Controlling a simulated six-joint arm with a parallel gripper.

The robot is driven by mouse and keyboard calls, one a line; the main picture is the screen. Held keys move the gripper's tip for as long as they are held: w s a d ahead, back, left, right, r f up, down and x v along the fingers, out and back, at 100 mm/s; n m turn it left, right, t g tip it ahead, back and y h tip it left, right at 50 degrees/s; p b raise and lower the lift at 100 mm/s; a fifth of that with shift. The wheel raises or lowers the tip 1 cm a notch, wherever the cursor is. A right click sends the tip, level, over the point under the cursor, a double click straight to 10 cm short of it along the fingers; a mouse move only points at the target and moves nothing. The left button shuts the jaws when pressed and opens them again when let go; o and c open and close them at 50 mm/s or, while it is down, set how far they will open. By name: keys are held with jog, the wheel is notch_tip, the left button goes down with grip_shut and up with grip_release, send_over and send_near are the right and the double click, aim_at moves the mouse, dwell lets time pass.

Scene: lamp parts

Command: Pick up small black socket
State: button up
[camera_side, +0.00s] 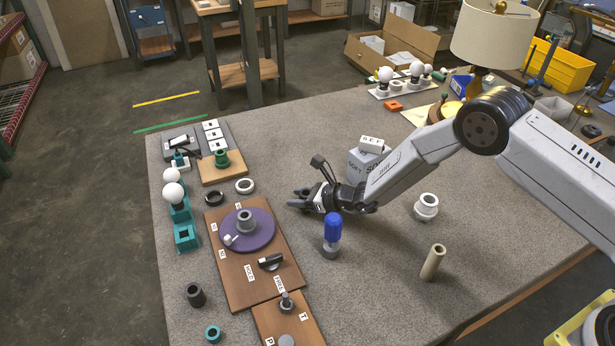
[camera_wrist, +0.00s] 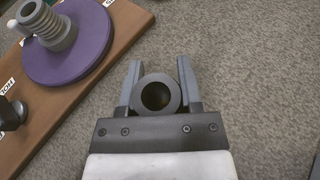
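My gripper (camera_side: 300,200) is over the table just right of the long brown board, its fingers pointing left in the side view. In the wrist view my gripper (camera_wrist: 158,72) has its two fingers on either side of a dark grey hollow round socket (camera_wrist: 142,93). The socket's open end faces the camera, and its sides appear to touch both fingers. I take it for the small black socket; the side view does not show it clearly. Another dark socket (camera_side: 195,295) stands on the table at the front left.
A purple disc (camera_side: 262,236) with a grey threaded part lies on the brown board (camera_side: 235,290) left of my gripper. A blue-topped part (camera_side: 332,228) stands close in front of it. A white box (camera_side: 360,165) is behind. Table to the right is partly clear.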

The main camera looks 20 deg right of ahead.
jog(key=shift+s+f, duration=0.1)
jog(key=shift+f, duration=0.05)
grip_shut()
jog(key=shift+r, duration=0.45)
notch_tip(320, 180, up, 3)
jog(key=shift+f, duration=0.2)
jog(key=s+d+r, duration=0.2)
jog(key=s+r, duration=0.2)
jog(key=s, duration=0.2)
jog(key=s+d+r, duration=0.2)
jog(key=s+r, duration=0.3)
jog(key=s, duration=0.2)
jog(key=shift+d+r, duration=0.3)
